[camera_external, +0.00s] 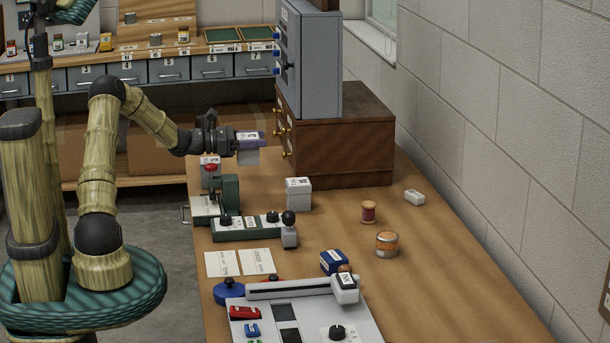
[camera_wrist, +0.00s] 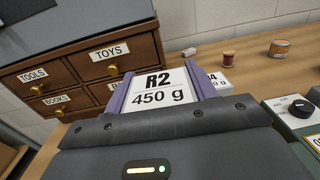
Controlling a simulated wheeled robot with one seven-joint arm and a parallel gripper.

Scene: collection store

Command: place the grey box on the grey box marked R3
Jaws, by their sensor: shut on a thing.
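My gripper (camera_external: 250,139) is shut on a grey box (camera_external: 248,157) and holds it above the table's left side. In the wrist view the held box's top label (camera_wrist: 160,91) reads R2, 450 g, between my purple fingers. A light grey box (camera_external: 298,199) with a label on top stands upright on the table, to the right of and below the held box in the picture. In the wrist view a box (camera_wrist: 218,82) is partly hidden behind the held one; its label seems to end in 4. I cannot read a label R3 anywhere.
A brown drawer cabinet (camera_external: 350,150) bearing a grey metal cabinet (camera_external: 315,65) stands behind the boxes. A green device (camera_external: 232,232) with knobs is in front. A thread spool (camera_external: 368,212), a jar (camera_external: 387,244) and a small white block (camera_external: 414,197) stand right. Bare table lies between.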

